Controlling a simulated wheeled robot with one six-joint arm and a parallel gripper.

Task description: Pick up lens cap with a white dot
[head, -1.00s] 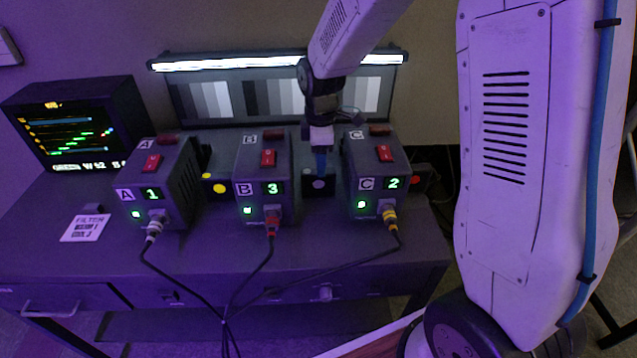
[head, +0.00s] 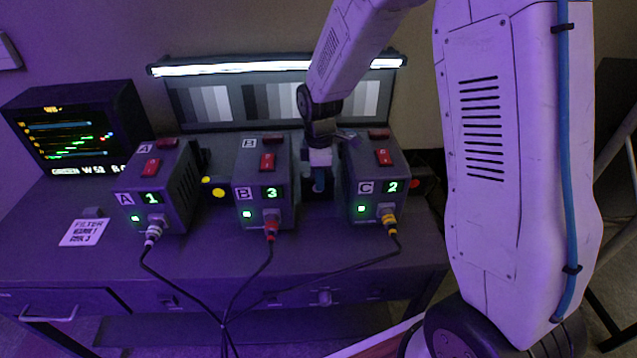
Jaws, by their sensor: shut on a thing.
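Between boxes B and C, my gripper (head: 318,183) is low at the table's back, with its fingers shut on a dark lens cap. Its fingers cover most of that cap, and no white dot can be made out clearly on it now. A dark cap with a yellow dot (head: 213,190) stands between boxes A and B. Another dark cap with a red dot (head: 416,183) is at the right of box C.
Camera boxes A (head: 157,192), B (head: 264,190) and C (head: 376,190) stand close on both sides of my gripper, with cables running from their fronts. A monitor (head: 75,135) and a filter card (head: 84,232) are at left. A lit grey chart (head: 225,103) stands behind.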

